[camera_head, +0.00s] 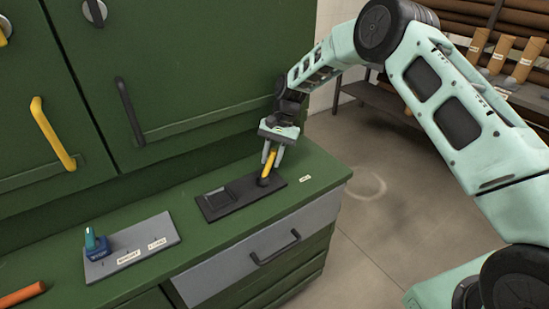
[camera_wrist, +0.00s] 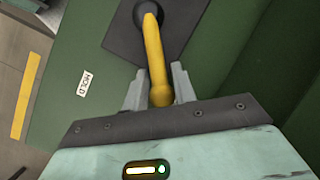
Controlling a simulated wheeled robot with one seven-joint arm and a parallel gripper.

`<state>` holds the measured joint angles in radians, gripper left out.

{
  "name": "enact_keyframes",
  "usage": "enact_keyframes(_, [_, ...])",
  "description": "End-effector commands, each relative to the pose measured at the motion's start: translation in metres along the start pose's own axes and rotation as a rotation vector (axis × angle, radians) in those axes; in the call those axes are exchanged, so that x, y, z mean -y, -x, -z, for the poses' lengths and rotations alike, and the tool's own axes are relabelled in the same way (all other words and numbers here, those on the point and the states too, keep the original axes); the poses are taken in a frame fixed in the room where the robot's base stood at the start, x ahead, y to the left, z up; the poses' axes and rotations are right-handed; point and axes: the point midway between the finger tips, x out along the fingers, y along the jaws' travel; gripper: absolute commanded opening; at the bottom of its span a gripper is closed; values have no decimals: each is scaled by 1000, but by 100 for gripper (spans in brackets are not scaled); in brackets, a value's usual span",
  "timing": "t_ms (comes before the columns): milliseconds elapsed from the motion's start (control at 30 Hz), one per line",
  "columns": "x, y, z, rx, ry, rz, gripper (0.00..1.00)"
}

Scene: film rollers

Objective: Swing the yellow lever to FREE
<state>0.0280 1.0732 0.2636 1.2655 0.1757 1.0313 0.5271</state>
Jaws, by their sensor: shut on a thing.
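The yellow lever (camera_head: 267,164) stands on a black plate (camera_head: 226,203) on the green bench top, near its right end. In the wrist view the yellow lever (camera_wrist: 155,58) runs from its dark pivot down between my fingers. My gripper (camera_head: 271,156) is shut on the lever's end, with one finger on each side. It also shows in the wrist view (camera_wrist: 156,88). A small white label reading HOLD (camera_wrist: 86,84) lies on the green surface to the left of the plate in the wrist view. I see no FREE label in either view.
A grey plate (camera_head: 160,230) with a blue-based, teal-topped piece (camera_head: 97,243) and labels lies further left. An orange rod (camera_head: 22,295) is at the front left. Green cabinet doors (camera_head: 195,60) rise behind the bench. A grey drawer (camera_head: 230,265) is below; open floor lies right.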

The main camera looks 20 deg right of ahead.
Motion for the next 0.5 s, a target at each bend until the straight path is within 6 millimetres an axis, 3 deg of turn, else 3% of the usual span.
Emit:
enact_keyframes(467, [2,1,1,-2,13,-3,0])
enact_keyframes(500, [2,1,1,-2,13,-3,32])
